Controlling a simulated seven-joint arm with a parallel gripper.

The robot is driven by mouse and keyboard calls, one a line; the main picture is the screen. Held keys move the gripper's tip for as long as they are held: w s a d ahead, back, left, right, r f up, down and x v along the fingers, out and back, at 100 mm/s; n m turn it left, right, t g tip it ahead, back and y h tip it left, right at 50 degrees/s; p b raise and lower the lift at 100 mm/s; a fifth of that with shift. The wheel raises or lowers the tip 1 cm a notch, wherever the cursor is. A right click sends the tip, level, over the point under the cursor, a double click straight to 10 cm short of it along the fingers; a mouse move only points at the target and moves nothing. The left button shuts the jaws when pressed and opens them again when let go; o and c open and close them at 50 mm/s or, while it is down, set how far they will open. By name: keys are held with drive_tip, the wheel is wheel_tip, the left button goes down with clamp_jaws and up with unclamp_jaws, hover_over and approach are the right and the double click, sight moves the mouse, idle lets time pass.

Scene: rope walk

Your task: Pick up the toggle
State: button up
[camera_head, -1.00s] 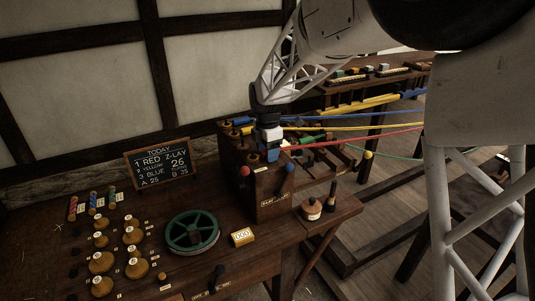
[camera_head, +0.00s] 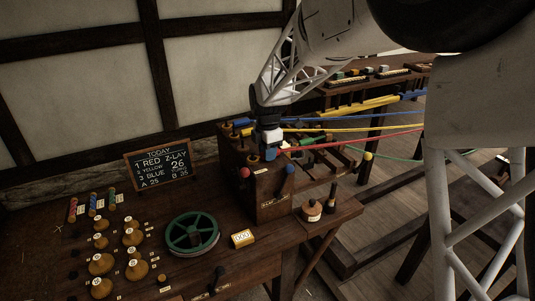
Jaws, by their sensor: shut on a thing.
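My gripper (camera_head: 270,154) is at the top of the dark wooden box (camera_head: 272,208) on the bench, pointing down. Its dark wrist, white block and blue tip show. The red rope (camera_head: 350,143) ends right beside the tip. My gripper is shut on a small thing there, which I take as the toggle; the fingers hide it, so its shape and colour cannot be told. I cannot tell whether it is clear of the box.
Yellow rope (camera_head: 350,128) and blue rope (camera_head: 350,118) run right from the box. A red ball knob (camera_head: 244,172) and a blue-topped lever (camera_head: 289,170) sit on its front. Several wooden weights crowd the bench.

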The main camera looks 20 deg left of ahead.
drive_tip(key=shift+r, duration=0.8)
wheel_tip(320, 180, up, 2)
drive_tip(key=shift+r, duration=0.1)
drive_tip(key=s+d+r, duration=0.1)
drive_tip(key=s+d, duration=0.7)
drive_tip(key=s, duration=0.5)
drive_tip(key=shift+s+d, duration=0.2)
drive_tip(key=shift+s, duration=0.1)
drive_tip(key=shift+r, duration=0.15)
drive_tip(key=shift+w, duration=0.15)
drive_tip(key=w+d+f, duration=0.1)
drive_tip(key=w+f, duration=0.1)
drive_tip(key=w, duration=0.8)
drive_tip(key=w+d+f, duration=0.2)
drive_tip(key=w, duration=0.9)
drive_tip(key=w+d+f, duration=0.1)
drive_tip(key=w+f, duration=0.1)
drive_tip(key=w, duration=0.9)
drive_tip(key=shift+d, duration=0.25)
